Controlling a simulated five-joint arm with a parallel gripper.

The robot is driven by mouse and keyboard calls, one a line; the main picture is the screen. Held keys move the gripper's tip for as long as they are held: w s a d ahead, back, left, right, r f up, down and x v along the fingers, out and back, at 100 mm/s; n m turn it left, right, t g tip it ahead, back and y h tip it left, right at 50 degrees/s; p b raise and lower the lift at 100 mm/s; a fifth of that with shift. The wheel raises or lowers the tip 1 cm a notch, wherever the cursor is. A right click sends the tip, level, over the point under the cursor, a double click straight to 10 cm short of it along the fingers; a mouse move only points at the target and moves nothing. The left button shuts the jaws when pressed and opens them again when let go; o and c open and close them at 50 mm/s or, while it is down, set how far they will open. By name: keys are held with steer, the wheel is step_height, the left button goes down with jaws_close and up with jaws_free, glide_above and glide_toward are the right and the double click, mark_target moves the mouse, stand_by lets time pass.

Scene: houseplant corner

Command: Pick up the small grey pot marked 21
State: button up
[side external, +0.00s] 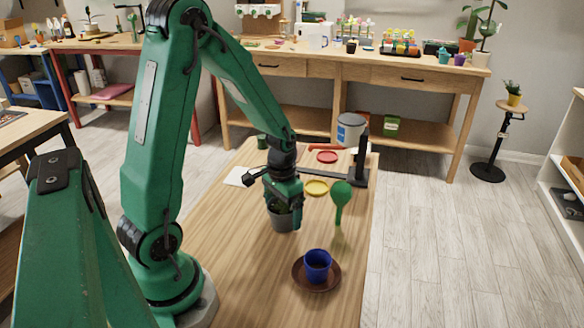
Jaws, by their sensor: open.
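A small grey pot (284,222) with dark green foliage stands on the wooden table, near the middle. No number can be read on it from this side. My gripper (284,206) points down right over the pot, its jaws open. The fingers overlap the pot's rim and plant in this view, and I cannot tell whether they touch. The foliage and the upper part of the pot are partly hidden by the gripper.
A blue pot (317,262) sits in a brown saucer (299,281) in front. A green paddle-shaped tool (341,193) stands close right. Behind are yellow (316,187) and red (328,157) saucers, a black stand (360,175) and a white sheet (237,177).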

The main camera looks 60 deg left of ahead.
mark_target(283, 209)
stand_by(0.4)
steer(key=c, duration=1.2)
steer(key=shift+r, duration=0.15)
steer(key=shift+r, duration=0.8)
step_height(283, 209, up, 2)
steer(key=shift+r, duration=0.1)
steer(key=s+d+r, duration=0.2)
steer(key=d+r, duration=0.5)
steer(key=d, duration=0.4)
steer(key=shift+d, duration=0.25)
steer(key=shift+s, duration=0.1)
